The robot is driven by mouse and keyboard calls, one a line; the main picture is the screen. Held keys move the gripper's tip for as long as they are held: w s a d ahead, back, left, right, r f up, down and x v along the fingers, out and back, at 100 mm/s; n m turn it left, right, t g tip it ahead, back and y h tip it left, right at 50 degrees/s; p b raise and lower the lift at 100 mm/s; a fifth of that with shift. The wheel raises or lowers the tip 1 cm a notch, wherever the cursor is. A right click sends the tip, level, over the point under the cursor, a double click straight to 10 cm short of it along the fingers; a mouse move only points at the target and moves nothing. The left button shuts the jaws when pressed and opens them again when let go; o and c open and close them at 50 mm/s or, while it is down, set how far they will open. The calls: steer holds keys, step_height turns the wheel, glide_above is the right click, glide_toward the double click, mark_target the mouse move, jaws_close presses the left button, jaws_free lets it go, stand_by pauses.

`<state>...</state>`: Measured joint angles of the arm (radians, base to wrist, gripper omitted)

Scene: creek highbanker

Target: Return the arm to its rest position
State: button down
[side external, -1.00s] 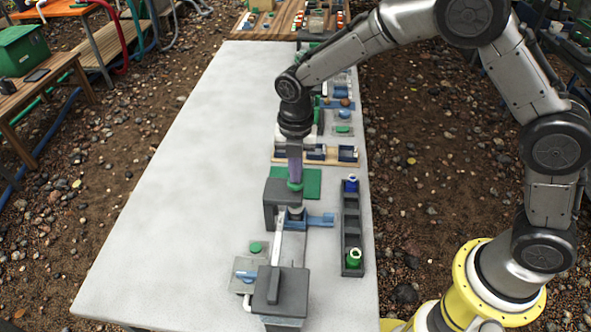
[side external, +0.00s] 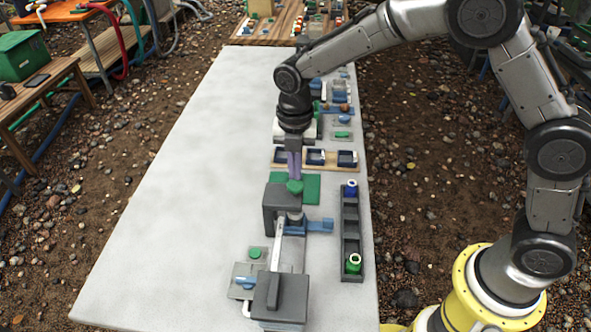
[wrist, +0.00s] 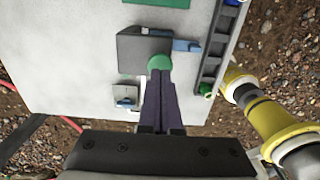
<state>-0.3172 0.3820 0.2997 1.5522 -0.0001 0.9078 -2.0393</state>
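My gripper (side external: 295,178) points down above the grey machine at the near end of the long pale table. Its two purple fingers stand slightly apart, with nothing seen held between them. A round green knob (side external: 295,187) sits just below the fingertips, at the edge of a dark grey block (side external: 277,210). In the wrist view the fingertips (wrist: 160,78) overlap the near edge of the green knob (wrist: 159,62); whether they touch it is hard to tell. My arm is bent, reaching over the table from the right.
A dark narrow rack (side external: 351,228) holds a blue-topped bottle (side external: 351,188) and a green-topped one (side external: 354,263). A wooden strip with blue trays (side external: 315,157) lies behind my gripper. A grey box (side external: 280,297) stands in front. The table's left side (side external: 175,190) is clear.

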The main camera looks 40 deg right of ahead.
steer(key=shift+w+d+r, duration=0.15)
steer(key=shift+d+r, duration=0.1)
steer(key=d+r+m+t, duration=0.15)
steer(key=d+r, duration=0.25)
steer(key=r, duration=0.5)
steer(key=s+d+r+m+t, duration=0.3)
steer(key=s+d+r+m, duration=0.3)
steer(key=s+r, duration=0.45)
steer(key=s+d+f+m, duration=0.2)
steer(key=s+m, duration=0.6)
steer(key=m, duration=0.1)
steer(key=s+d+f+m+t, duration=0.1)
steer(key=s+f+m, duration=0.2)
steer(key=s+m, duration=0.5)
steer(key=shift+s+d+m, duration=0.25)
steer(key=shift+d+m, duration=0.1)
steer(key=shift+m, duration=0.9)
